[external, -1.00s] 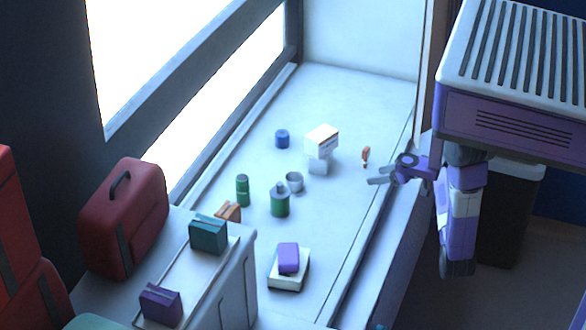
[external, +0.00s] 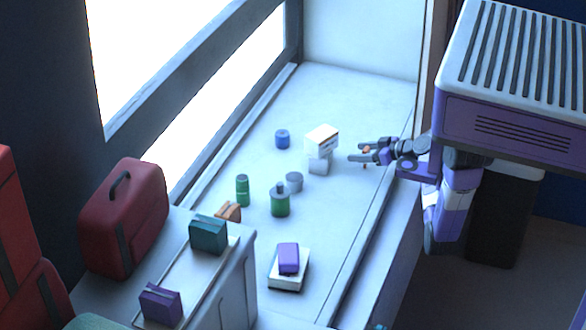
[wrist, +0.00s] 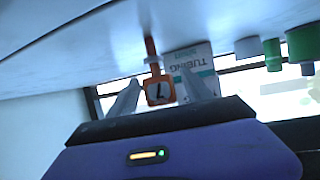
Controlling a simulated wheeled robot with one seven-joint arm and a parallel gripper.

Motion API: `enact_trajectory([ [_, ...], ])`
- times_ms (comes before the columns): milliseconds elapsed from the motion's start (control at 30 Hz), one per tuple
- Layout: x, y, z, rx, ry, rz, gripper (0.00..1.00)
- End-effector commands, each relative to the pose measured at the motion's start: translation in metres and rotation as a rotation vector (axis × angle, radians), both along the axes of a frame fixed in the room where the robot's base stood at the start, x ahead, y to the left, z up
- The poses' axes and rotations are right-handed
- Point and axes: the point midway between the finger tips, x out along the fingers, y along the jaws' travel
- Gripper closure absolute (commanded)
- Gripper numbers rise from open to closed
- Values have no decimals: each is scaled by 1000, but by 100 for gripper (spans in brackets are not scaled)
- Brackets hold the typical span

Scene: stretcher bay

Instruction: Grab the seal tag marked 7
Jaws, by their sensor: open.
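The seal tag is orange with a pale face marked 7 and shows in the wrist view (wrist: 159,92), between my fingers. In the external view, small orange bits of the tag (external: 366,149) show at my fingers, which hide most of it. My gripper (external: 359,151) is open, with its fingers reaching left over the counter on either side of the tag. In the wrist view my gripper (wrist: 160,93) has one finger left and one right of the tag. I cannot tell whether either finger touches it.
A white box lettered TUBING (wrist: 191,62) stands just beyond the tag; it also shows in the external view (external: 322,139). A grey cup (external: 294,181), a green bottle (external: 280,203) and a blue jar (external: 282,139) stand farther left.

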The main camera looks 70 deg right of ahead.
Motion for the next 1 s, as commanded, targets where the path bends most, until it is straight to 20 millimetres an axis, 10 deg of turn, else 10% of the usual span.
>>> enact_trajectory([
  [333, 9, -1, -5, -1, 1, 0, 42],
  [633, 9, -1, -5, 0, 1, 0, 99],
  [1000, 9, -1, -1, -1, 0, 0, 100],
])
